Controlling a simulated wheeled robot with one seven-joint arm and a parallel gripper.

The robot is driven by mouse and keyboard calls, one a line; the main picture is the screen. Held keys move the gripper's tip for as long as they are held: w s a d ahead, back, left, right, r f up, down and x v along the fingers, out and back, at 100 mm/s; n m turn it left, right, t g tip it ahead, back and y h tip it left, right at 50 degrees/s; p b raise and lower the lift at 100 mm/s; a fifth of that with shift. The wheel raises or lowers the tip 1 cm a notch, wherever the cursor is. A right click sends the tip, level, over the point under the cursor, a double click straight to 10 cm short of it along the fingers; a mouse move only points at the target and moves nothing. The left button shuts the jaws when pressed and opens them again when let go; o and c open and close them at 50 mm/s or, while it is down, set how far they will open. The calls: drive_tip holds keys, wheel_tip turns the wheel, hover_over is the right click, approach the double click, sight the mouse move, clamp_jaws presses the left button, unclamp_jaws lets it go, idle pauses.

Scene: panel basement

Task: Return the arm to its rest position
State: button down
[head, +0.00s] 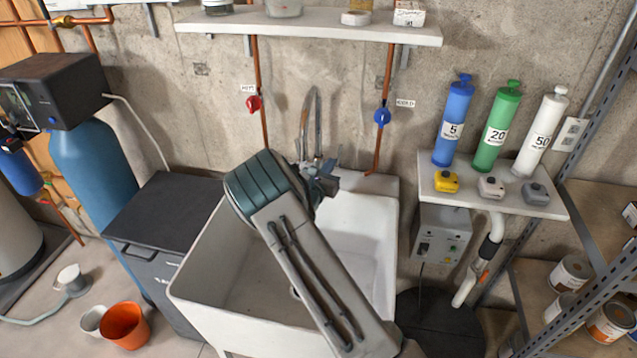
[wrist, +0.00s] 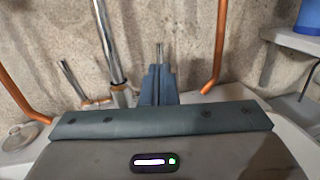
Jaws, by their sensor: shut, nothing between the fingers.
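My arm reaches up from the bottom of the head view over the white utility sink. My gripper (head: 331,172) is at its far end, near the back rim of the sink and just right of the chrome faucet (head: 312,120). In the wrist view my gripper (wrist: 159,68) points toward the concrete wall, its fingers together with nothing between them. The faucet pipe (wrist: 108,45) stands to its left there. My forearm hides part of the sink basin.
The sink (head: 220,270) lies under my arm. A red valve (head: 253,104) and a blue valve (head: 382,117) sit on copper pipes behind. A shelf (head: 310,27) hangs above. Filter cartridges stand on a small shelf (head: 545,207) at right. A dark cabinet (head: 165,215) stands left.

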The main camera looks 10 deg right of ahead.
drive_tip(key=b+v, duration=0.2)
drive_tip(key=v, duration=0.5)
drive_tip(key=s+d+r+m+g+h, duration=0.1)
drive_tip(key=s+d+r+m+g, duration=0.3)
drive_tip(key=s+d+m+g, duration=0.4)
drive_tip(key=s+d+r+m+g+h, duration=0.1)
drive_tip(key=s+d+r+m+g, duration=0.4)
drive_tip(key=s+d+m, duration=0.4)
drive_tip(key=s+a+r+m+y, duration=0.2)
drive_tip(key=s+a+m+y, duration=0.3)
drive_tip(key=s, duration=0.6)
drive_tip(key=s+a+r+m+y, duration=0.3)
drive_tip(key=s+a+m+y, duration=0.2)
drive_tip(key=s, duration=0.5)
drive_tip(key=m+y, duration=0.1)
drive_tip(key=m, duration=0.1)
drive_tip(key=shift+s+a+m, duration=0.35)
drive_tip(key=shift+m, duration=0.05)
